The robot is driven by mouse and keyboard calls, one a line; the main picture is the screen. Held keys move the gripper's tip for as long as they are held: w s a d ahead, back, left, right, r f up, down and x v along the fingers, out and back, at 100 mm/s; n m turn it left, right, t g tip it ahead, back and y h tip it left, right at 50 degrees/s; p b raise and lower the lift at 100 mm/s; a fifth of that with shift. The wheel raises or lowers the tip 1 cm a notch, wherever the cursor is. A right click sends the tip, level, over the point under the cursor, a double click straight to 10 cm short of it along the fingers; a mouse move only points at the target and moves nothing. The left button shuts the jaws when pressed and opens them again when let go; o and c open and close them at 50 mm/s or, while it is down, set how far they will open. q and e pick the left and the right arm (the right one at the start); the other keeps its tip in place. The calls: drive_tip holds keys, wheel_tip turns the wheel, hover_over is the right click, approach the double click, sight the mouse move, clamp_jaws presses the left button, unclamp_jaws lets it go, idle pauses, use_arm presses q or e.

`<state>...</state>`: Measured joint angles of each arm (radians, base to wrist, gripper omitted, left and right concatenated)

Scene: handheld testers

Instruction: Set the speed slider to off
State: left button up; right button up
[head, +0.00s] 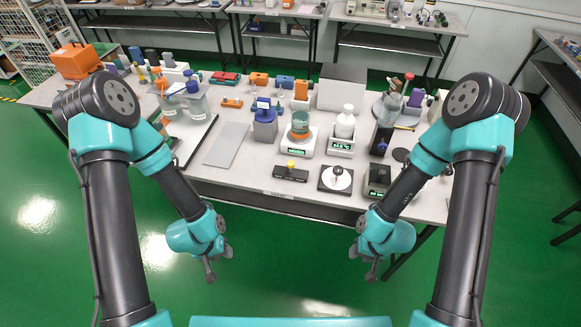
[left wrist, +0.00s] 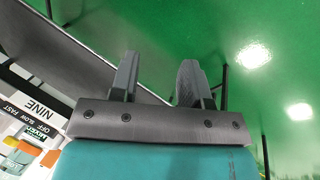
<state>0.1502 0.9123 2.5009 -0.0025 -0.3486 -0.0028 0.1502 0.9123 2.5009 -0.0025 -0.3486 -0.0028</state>
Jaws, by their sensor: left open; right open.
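My right gripper (head: 371,270) is open and empty, right of the box.
An orange-and-teal beaker (head: 300,124) stands on the mixer. A white bottle (head: 345,122) stands on a scale to its right. A round-topped black unit (head: 336,180) sits right of the slider box. A grey flat panel (head: 227,145) lies to the left.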

use_arm(q)
drive_tip(key=shift+o, duration=0.2)
idle(0.3)
